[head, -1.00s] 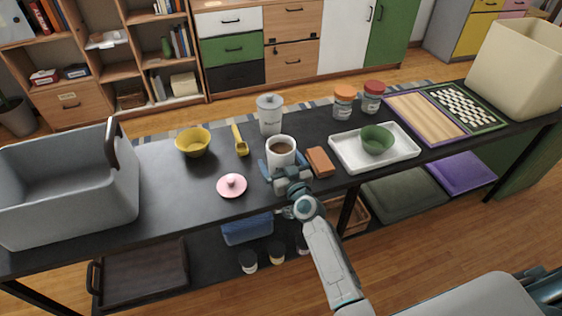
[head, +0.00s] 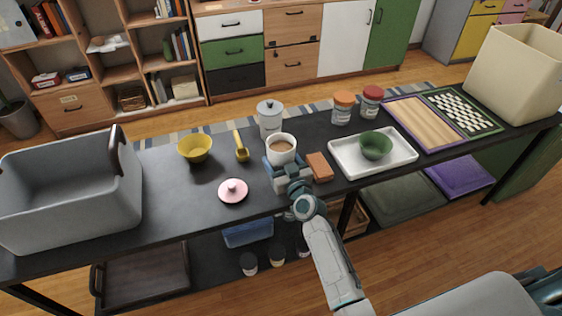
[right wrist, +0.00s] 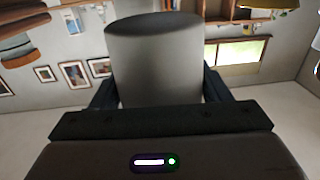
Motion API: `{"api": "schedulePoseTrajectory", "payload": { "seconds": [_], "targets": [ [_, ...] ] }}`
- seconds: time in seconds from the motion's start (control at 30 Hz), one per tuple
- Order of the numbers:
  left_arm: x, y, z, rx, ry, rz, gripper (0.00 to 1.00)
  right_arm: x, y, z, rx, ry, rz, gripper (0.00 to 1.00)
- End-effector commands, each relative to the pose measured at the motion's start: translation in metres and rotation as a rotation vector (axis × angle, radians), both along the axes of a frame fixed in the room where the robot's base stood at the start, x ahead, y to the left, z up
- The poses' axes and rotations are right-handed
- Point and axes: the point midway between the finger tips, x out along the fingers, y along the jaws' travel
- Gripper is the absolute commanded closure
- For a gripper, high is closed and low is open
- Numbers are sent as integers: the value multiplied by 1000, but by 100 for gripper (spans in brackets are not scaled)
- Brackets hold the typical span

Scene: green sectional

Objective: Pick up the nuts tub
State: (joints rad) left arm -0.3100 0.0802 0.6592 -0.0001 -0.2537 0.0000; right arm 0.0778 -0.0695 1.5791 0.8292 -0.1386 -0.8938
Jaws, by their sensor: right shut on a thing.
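A white round tub (head: 282,147) with brown contents, which I take for the nuts tub, is near the middle of the black table in the head view. It is upright and has no lid on. My right gripper (head: 281,165) is shut on its sides from the front. In the right wrist view the tub's grey-looking wall (right wrist: 155,65) fills the space between the two jaws (right wrist: 157,90). The gripper hides the tub's base, so I cannot tell whether it touches the table. My left gripper is not in view.
A pink lid (head: 233,191) lies to the left and a brown block (head: 320,167) close to the right. A lidded canister (head: 269,122) stands just behind. A yellow scoop (head: 241,147), yellow bowl (head: 195,149) and white tray (head: 345,157) are nearby.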

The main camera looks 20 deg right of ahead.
Motion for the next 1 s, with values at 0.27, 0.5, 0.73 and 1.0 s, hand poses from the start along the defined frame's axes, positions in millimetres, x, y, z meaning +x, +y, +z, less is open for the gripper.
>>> {"api": "schedulePoseTrajectory", "payload": {
  "seconds": [0.27, 0.5, 0.73, 1.0],
  "targets": [
    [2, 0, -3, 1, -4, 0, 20, -65, -15, 5, -2, -1, 0, 63],
    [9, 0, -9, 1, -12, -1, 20, -123, -28, 11, -2, -1, 0, 63],
    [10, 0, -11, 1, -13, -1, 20, -150, -35, 15, 0, -2, 0, 63],
    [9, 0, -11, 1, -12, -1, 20, -156, -36, 17, -1, -3, 0, 63]
  ]
}}
